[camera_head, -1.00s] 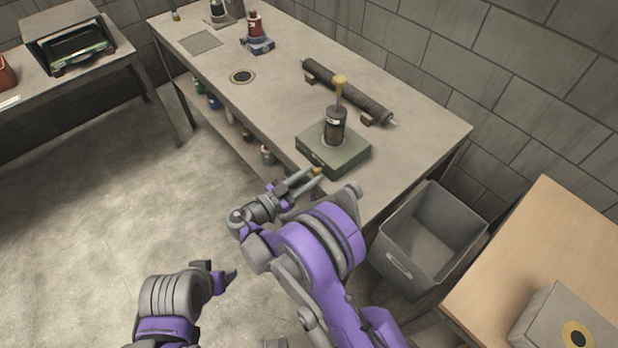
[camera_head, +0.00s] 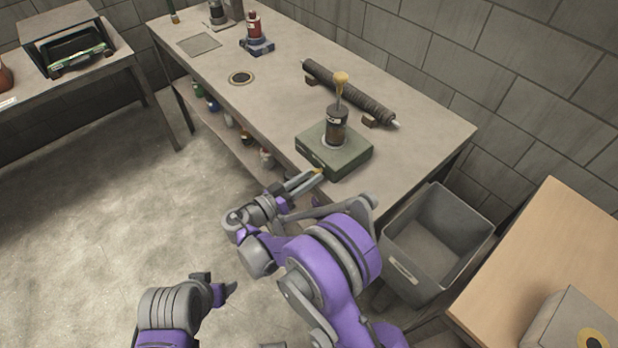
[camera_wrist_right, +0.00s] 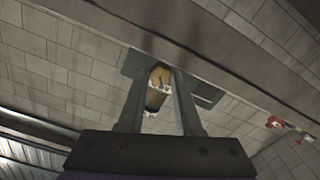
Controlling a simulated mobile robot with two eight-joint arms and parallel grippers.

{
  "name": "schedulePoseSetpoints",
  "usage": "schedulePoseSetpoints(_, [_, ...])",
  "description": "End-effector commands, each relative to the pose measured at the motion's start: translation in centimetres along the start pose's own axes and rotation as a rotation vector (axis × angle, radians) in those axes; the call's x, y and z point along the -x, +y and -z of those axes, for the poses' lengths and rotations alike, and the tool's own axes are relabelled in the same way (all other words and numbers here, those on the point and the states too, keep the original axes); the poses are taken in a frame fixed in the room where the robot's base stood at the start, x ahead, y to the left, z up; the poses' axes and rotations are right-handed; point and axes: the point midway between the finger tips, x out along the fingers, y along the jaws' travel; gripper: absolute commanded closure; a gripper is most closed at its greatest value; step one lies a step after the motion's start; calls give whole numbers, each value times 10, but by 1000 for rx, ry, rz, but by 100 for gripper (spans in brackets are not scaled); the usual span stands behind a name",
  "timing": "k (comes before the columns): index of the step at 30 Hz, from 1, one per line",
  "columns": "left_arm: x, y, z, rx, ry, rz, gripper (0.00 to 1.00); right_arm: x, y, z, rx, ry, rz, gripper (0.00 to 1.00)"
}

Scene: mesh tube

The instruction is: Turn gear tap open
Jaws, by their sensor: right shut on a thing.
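The gear tap (camera_head: 319,171) is a small yellow piece on the front of a grey-green box (camera_head: 345,160), near the table's front edge. My right gripper (camera_head: 313,176) is at the box front, shut on the tap. In the right wrist view, the yellow-brown tap (camera_wrist_right: 158,78) sits between the two fingers, which hide its sides. A dark cylinder (camera_head: 337,128) with a tan funnel-like top (camera_head: 341,82) stands on the box. My left gripper (camera_head: 224,290) is low over the floor, away from the table; its jaws are too small to judge.
A ribbed dark roller (camera_head: 345,90) lies on supports behind the box. A red bottle on a blue base (camera_head: 255,36) stands farther back on the grey table (camera_head: 290,60). A grey bin (camera_head: 440,240) and a wooden table (camera_head: 550,255) are at the right.

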Motion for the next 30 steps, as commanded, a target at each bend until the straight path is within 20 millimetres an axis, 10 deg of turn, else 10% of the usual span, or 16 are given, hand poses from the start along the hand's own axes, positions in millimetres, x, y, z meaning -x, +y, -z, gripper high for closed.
schedulePoseSetpoints(8, [0, 0, 0, 0, 0, 0, 29, -1, 0, 0, 0, -1, -1, 100])
schedulePoseSetpoints(9, [0, 0, 0, 0, 0, 0, 29, -1, 0, 0, 0, -1, -1, 61])
schedulePoseSetpoints(13, [0, 0, 0, 0, 0, 0, 29, 0, 0, 0, -1, -1, -1, 38])
schedulePoseSetpoints(30, [0, 0, 0, 0, 0, 0, 29, -1, 0, 0, -1, -1, -1, 36])
